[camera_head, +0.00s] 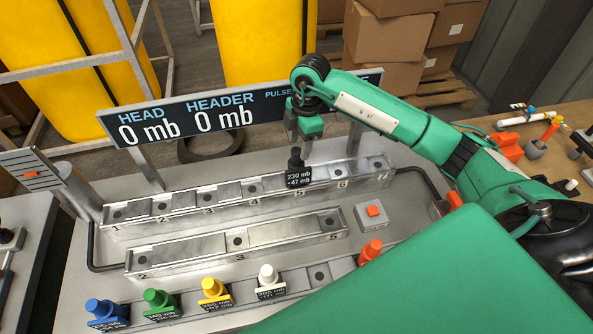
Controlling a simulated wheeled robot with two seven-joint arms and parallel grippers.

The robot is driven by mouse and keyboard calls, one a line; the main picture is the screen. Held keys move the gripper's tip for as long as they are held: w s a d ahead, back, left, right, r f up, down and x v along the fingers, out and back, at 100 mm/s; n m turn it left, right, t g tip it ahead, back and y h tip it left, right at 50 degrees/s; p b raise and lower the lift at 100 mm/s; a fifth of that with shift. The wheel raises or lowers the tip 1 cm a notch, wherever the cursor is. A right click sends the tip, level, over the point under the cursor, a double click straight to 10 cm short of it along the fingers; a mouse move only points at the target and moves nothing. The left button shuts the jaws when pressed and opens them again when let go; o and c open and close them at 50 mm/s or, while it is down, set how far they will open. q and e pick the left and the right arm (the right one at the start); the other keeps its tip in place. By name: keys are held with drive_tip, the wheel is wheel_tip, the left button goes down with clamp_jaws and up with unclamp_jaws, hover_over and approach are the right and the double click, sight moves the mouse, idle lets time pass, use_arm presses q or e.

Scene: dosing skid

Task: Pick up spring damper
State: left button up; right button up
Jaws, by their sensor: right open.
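No part is labelled spring damper, so I cannot tell which one it is. A black knobbed part (297,168) with a label reading 230 mb and -47 mb stands upright in the back rail (160,224), around slot 5. My right gripper (299,140) is open, pointing down just above this black part. Whether its fingers touch the part is unclear. In the front row stand a blue part (104,312), a green part (160,302), a yellow part (215,291), a white part (269,279) and an orange part (370,252). My left gripper is not in view.
A shorter metal rail (190,254) lies in front of the back rail. A display board (230,112) reading 0 mb twice stands behind. An orange button box (372,213) sits on the right. My green arm covers the lower right.

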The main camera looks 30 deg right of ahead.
sight(297, 150)
drive_tip(key=f, duration=0.1)
drive_tip(key=a+f+p, duration=0.1)
drive_tip(key=f, duration=0.1)
drive_tip(key=shift+s+a+f, duration=0.1)
drive_tip(key=shift+s+f, duration=0.05)
drive_tip(key=shift+s, duration=0.05)
drive_tip(key=shift+f, duration=0.3)
drive_tip(key=shift+r, duration=0.1)
clamp_jaws()
